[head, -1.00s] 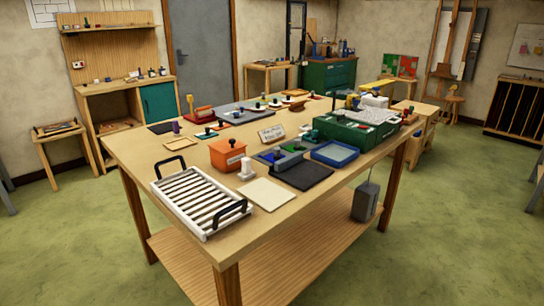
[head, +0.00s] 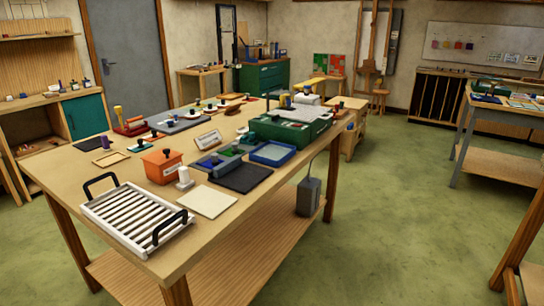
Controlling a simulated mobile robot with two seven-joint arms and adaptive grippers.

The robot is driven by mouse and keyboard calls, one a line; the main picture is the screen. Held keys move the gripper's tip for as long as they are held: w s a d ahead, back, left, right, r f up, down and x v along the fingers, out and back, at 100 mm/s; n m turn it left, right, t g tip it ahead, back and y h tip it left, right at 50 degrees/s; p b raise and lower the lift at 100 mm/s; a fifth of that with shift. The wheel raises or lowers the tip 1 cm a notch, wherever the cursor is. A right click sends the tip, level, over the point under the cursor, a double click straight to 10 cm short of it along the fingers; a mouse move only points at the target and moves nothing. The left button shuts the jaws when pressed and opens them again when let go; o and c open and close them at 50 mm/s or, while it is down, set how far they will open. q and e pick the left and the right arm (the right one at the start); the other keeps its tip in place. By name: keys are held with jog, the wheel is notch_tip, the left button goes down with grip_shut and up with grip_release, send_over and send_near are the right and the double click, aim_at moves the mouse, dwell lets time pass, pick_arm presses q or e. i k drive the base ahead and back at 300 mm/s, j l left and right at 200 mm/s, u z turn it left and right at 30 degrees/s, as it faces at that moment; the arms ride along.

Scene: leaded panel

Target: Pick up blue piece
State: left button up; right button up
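A small grey-blue tray (head: 217,168) with compartments lies on the middle of the large wooden table. A dark blue patch (head: 207,162) at its left side looks like a blue piece, but it is too small to make out its shape. A green piece (head: 229,153) shows at the tray's right side. Neither of my grippers is in view.
The wooden table (head: 105,190) carries a white slatted rack (head: 135,218), an orange box (head: 162,166), a black mat (head: 240,177), a blue-rimmed tray (head: 272,152) and a green machine (head: 290,130). Green floor (head: 390,220) is clear to the right, before another table (head: 500,112).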

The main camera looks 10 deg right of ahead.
aim_at(209, 162)
jog(key=u, duration=0.7)
jog(key=l+u, duration=0.5)
jog(key=l, duration=0.25)
jog(key=l+u, duration=0.5)
jog(key=l, duration=0.25)
jog(key=k+l+u, duration=0.15)
jog(key=l+u, duration=0.3)
jog(key=l, duration=0.25)
